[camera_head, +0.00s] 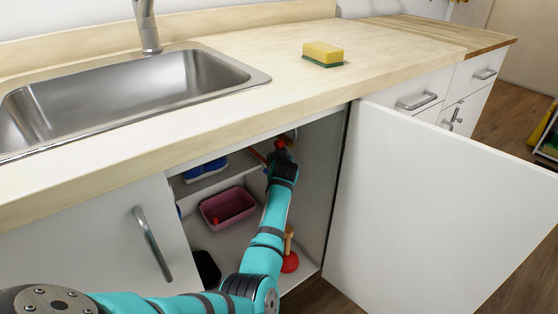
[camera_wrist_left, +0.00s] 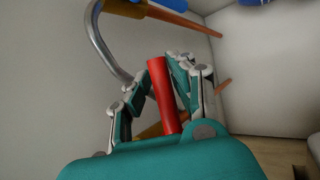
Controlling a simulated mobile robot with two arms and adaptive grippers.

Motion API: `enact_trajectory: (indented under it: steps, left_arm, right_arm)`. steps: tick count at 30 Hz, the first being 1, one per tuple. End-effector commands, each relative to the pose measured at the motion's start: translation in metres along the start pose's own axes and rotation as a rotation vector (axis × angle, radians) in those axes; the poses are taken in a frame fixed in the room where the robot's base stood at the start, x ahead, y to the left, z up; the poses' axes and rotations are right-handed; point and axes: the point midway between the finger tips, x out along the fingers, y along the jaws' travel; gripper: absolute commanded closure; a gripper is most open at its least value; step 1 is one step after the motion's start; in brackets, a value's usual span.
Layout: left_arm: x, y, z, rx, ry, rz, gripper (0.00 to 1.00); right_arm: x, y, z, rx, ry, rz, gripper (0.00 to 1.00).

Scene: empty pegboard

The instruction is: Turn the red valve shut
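The red valve handle (camera_wrist_left: 161,88) is a straight red bar. In the left wrist view it stands slightly tilted between the fingers of my left gripper (camera_wrist_left: 163,70). The fingertips bend inward and appear to close on it from both sides. In the head view my left gripper (camera_head: 281,155) is inside the open cabinet under the sink, high up near its right wall. A little red of the valve (camera_head: 280,143) shows there at the gripper's tip. The fingers hide the valve's base and much of the pipe behind it. My right gripper is in neither view.
The cabinet holds a pink bin (camera_head: 228,207), blue items (camera_head: 205,170) on a shelf and a red plunger (camera_head: 290,262). A metal pipe (camera_wrist_left: 97,45) curves beside the gripper. The white door (camera_head: 430,215) stands open at the right. A sponge (camera_head: 323,53) lies on the counter.

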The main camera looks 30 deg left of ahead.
Motion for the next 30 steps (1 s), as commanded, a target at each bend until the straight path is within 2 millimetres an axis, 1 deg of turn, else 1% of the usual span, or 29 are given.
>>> enact_trajectory:
  steps: [1, 3, 11, 14, 17, 24, 27, 30]
  left_arm:
    - [0.000, 0.000, 0.000, 0.001, 0.000, 0.000, 0.69]
    - [0.000, 0.000, 0.000, 0.002, -0.001, -0.001, 0.59]
    - [0.000, -0.001, 0.001, 0.004, -0.001, -0.003, 0.59]
    - [-0.005, -0.001, 0.001, 0.004, 0.000, -0.002, 0.59]
    - [-0.016, 0.000, 0.002, 0.003, 0.000, -0.002, 0.59]
    - [-0.053, 0.000, 0.002, 0.001, -0.001, 0.000, 0.59]
    - [-0.065, 0.000, 0.002, 0.002, -0.001, 0.000, 0.59]
    - [-0.072, 0.000, 0.001, 0.003, -0.001, 0.000, 0.59]
  right_arm:
    - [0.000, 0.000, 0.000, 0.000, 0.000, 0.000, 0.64]
    - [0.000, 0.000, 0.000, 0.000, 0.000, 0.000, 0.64]
    - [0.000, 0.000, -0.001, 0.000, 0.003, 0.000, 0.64]
    - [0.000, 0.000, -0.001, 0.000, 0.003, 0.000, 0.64]
    - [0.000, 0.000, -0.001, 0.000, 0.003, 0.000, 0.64]
    - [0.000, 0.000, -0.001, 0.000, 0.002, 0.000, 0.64]
    - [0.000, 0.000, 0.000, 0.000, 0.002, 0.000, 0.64]
    - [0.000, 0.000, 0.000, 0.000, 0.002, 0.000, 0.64]
